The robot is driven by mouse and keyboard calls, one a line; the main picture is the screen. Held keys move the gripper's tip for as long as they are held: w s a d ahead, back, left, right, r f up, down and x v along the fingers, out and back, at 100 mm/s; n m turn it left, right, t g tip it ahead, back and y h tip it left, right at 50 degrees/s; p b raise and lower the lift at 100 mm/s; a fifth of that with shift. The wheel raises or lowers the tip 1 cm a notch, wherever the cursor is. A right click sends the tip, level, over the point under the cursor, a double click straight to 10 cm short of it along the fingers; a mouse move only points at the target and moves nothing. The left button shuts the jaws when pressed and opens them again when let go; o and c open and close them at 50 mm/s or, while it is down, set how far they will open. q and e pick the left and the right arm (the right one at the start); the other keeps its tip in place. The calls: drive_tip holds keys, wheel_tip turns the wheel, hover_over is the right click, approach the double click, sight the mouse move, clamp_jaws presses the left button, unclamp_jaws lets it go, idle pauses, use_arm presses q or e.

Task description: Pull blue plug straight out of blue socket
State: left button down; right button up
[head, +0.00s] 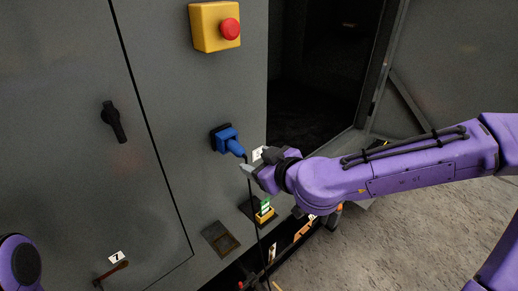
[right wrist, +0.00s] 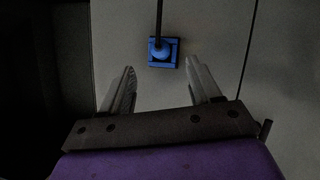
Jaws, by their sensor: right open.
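The blue plug (head: 230,143) sits in the blue socket (head: 217,134) on the grey cabinet front, with a black cable hanging down from it. In the right wrist view the plug (right wrist: 159,49) shows end-on in the square blue socket (right wrist: 150,63), with the cable crossing upward. My right gripper (head: 251,160) is just below and to the right of the plug in the head view. Its fingers (right wrist: 160,85) are spread apart with nothing between them, and the plug lies beyond the tips. My left gripper is out of view; only part of my left arm shows at the lower left.
A yellow box with a red button (head: 215,26) is above the socket. A black door handle (head: 113,121) is at left. A green and yellow part (head: 265,211) and a recessed plate (head: 220,239) are below. A dark opening (head: 320,80) is to the right.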

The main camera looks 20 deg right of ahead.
sight(240, 150)
drive_tip(key=x, duration=0.3)
drive_tip(key=r+b+x, duration=0.1)
drive_tip(key=x, duration=0.6)
drive_tip(key=shift+w+a+r+b, duration=0.2)
drive_tip(key=shift+w+a+b, duration=0.1)
drive_tip(key=shift+w+b, duration=0.1)
drive_tip(key=c, duration=1.1)
drive_tip(key=shift+s+d+p, duration=0.25)
drive_tip(key=shift+s+d, duration=0.1)
drive_tip(key=shift+s, duration=0.6)
drive_tip(key=shift+s+d+p, duration=0.25)
drive_tip(key=shift+s+d, duration=0.15)
drive_tip(key=shift+s, duration=0.55)
drive_tip(key=shift+s+d+p, duration=0.25)
drive_tip(key=shift+s+d, duration=0.1)
drive_tip(key=shift+s, duration=0.6)
